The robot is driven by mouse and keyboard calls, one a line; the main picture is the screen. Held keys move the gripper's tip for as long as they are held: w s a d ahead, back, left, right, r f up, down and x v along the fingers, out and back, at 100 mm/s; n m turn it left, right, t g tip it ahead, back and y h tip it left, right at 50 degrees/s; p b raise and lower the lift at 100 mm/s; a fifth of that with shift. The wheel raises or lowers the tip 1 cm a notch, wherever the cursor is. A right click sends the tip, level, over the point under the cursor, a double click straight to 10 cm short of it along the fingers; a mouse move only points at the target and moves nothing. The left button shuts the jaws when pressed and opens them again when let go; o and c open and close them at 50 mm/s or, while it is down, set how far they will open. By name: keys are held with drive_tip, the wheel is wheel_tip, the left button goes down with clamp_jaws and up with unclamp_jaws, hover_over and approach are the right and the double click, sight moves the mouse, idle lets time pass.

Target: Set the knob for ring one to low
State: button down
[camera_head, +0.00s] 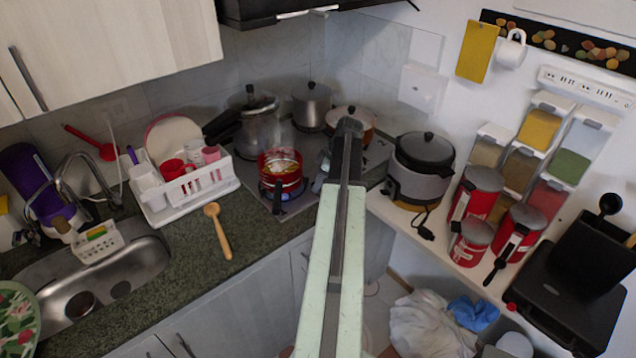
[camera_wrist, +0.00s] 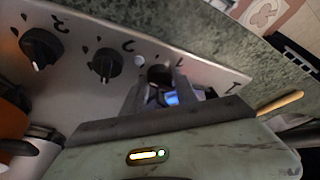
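The silver cooktop panel (camera_wrist: 75,95) crosses the wrist view with a row of black knobs. One knob (camera_wrist: 42,46) is at the far left, and another knob (camera_wrist: 106,64) is right of it. A third knob (camera_wrist: 160,75) lies just beyond and between the fingertips of my gripper (camera_wrist: 162,82). The fingers are apart, one on each side of this knob; contact is not clear. Bright blue shows between the fingers. In the head view my arm reaches over the cooktop (camera_head: 250,178) and hides the knobs. A red pot (camera_head: 281,176) stands over a blue flame there.
A wooden spoon (camera_head: 217,231) lies on the dark counter (camera_head: 190,265) left of the cooktop; it also shows in the wrist view (camera_wrist: 280,103). Steel pots (camera_head: 312,105) stand at the back. A rice cooker (camera_head: 420,170) is on the right counter.

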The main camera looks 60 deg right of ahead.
drive_tip(key=shift+a, duration=0.1)
drive_tip(key=m, duration=0.1)
drive_tip(key=m+h, duration=0.1)
drive_tip(key=m, duration=0.2)
drive_tip(key=shift+a+m+h, duration=0.25)
drive_tip(key=shift+m+h, duration=0.15)
drive_tip(key=m+h, duration=0.1)
drive_tip(key=m, duration=0.1)
drive_tip(key=m+h, duration=0.1)
drive_tip(key=m, duration=0.2)
drive_tip(key=shift+a+g, duration=0.1)
drive_tip(key=shift+g, duration=0.3)
drive_tip(key=shift+m, duration=0.3)
drive_tip(key=c, duration=0.9)
unclamp_jaws()
drive_tip(key=shift+c, duration=0.2)
drive_tip(key=shift+r, duration=0.1)
